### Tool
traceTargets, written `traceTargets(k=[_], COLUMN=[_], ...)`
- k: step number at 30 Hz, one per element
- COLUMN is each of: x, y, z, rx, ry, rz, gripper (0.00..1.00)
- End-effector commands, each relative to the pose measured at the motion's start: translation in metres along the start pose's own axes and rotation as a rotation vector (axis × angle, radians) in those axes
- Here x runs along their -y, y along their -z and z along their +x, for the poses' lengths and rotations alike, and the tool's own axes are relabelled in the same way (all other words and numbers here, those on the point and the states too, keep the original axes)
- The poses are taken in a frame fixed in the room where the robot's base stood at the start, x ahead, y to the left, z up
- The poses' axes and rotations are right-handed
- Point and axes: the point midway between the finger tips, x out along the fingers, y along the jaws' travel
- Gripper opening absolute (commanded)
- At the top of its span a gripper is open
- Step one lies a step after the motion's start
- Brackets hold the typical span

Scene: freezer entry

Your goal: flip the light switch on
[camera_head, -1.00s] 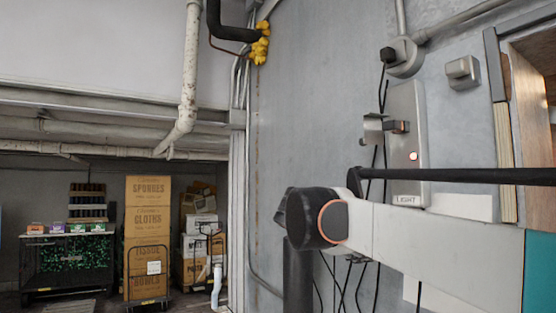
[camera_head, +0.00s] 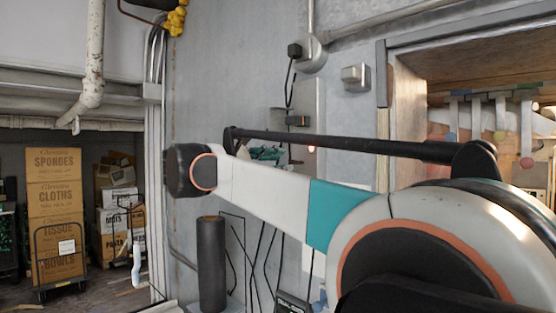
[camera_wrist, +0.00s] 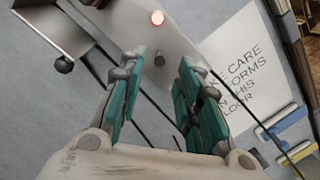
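The light switch plate (camera_head: 312,95) is a tall grey metal plate on the wall, with a dark switch lever (camera_head: 297,121) and a glowing red-orange indicator (camera_head: 311,149). A small metal bracket sticks out beside the lever. My gripper (camera_head: 266,152) has teal fingers and is just below the bracket and lever, left of the indicator. In the wrist view the fingers are apart with nothing between them, and the plate (camera_wrist: 150,65) lies beyond them. The indicator (camera_wrist: 157,17) and the metal bracket (camera_wrist: 50,28) show above. My arm hides the plate's lower part.
A grey conduit box (camera_head: 311,54) and a small metal box (camera_head: 356,77) are on the wall above. A paper notice (camera_wrist: 245,70) is beside the plate. Dark cables hang nearby. A wooden-framed opening (camera_head: 397,95) is at right; stacked cartons (camera_head: 54,205) stand far left.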

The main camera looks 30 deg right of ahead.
Motion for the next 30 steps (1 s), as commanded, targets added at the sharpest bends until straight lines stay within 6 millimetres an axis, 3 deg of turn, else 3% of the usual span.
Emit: traceTargets(k=[3, 9, 23, 27, 30], x=[-0.001, -0.001, 0.000, 0.000, 0.000], y=[-0.001, -0.001, 0.000, 0.000, 0.000], z=[0.024, 0.051, 0.063, 0.063, 0.063], rx=[0.001, 0.001, -0.002, -0.002, -0.002], ry=[0.001, 0.001, 0.000, 0.000, 0.000], rz=[0.000, 0.000, 0.000, 0.000, 0.000], gripper=[0.31, 0.31, 0.31, 0.02, 0.00])
